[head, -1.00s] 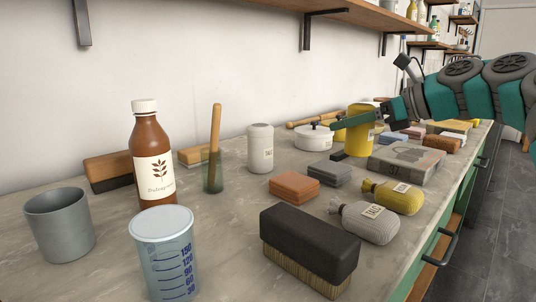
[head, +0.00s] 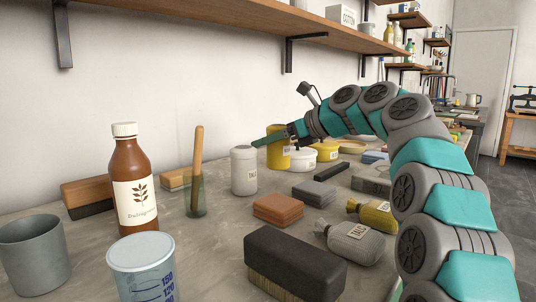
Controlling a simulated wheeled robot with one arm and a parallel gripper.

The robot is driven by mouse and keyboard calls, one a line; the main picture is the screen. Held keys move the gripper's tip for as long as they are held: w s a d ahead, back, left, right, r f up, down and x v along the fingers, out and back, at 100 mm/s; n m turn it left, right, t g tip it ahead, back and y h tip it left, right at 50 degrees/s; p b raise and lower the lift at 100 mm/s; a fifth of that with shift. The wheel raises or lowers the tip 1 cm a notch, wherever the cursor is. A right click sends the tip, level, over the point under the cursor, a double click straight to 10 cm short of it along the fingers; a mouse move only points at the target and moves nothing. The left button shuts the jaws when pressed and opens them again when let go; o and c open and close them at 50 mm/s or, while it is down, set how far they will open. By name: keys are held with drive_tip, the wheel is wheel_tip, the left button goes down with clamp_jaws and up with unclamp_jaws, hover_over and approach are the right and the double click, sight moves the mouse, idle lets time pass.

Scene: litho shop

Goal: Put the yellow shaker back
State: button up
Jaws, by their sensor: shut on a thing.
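I cannot tell whether the shaker's base touches the counter.
A lidded white pot (head: 301,160) and a yellow container (head: 327,151) stand close right of the yellow shaker. A brown bottle (head: 133,180), a glass holding a wooden stick (head: 196,190), blocks and a dark brush (head: 293,262) crowd the counter. A shelf (head: 220,24) hangs above.

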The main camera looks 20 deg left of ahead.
sight(269, 152)
drive_tip(key=shift+a, duration=0.2)
drive_tip(key=shift+f, duration=0.3)
drive_tip(key=shift+f+b, duration=0.85)
drive_tip(key=shift+f, duration=0.6)
drive_tip(key=o, duration=1.4)
drive_tip(key=shift+f, duration=0.15)
drive_tip(key=shift+c, duration=0.2)
drive_tip(key=shift+d+r, duration=0.15)
drive_tip(key=shift+r, duration=0.1)
drive_tip(key=p+v, duration=0.1)
drive_tip(key=v, duration=1)
drive_tip(key=shift+s+d+p, duration=0.1)
drive_tip(key=shift+d+p, duration=0.2)
